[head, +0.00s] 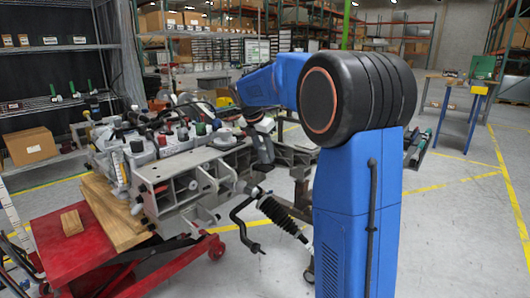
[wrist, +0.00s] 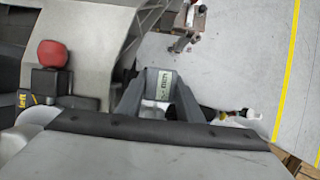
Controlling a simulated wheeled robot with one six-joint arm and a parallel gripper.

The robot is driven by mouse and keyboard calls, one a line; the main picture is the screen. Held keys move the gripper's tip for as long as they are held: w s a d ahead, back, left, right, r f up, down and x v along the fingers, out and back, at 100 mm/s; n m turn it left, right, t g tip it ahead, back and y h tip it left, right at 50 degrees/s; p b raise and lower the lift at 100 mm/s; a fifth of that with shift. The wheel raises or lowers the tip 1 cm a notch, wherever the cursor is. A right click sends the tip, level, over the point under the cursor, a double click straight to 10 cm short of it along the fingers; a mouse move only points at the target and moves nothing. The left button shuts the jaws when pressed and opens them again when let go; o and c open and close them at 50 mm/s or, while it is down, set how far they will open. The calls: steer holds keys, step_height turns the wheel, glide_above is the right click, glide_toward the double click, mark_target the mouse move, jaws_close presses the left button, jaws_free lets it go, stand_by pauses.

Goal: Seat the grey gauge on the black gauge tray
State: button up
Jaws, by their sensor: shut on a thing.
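My gripper (wrist: 160,90) is shut on the grey gauge (wrist: 163,85), which shows between the two grey fingers with a pale label on its face. In the head view, my gripper (head: 262,140) is small, beyond my blue arm, above the right part of the grey chassis fixture (head: 165,174). The gauge's lower end is hidden in the wrist view. I cannot pick out the black gauge tray with certainty in either view.
In the wrist view, a red knob (wrist: 52,53) on a black block stands left of my gripper, beside a grey metal panel (wrist: 90,30). A red cart (head: 75,245) carries wooden blocks at the left. A black-and-white strut (head: 280,215) hangs off the fixture.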

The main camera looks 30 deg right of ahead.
steer(key=shift+f, duration=1.3)
steer(key=o, duration=1.4)
steer(key=shift+v, duration=3.3)
steer(key=shift+r, duration=0.2)
steer(key=shift+s+a, duration=0.1)
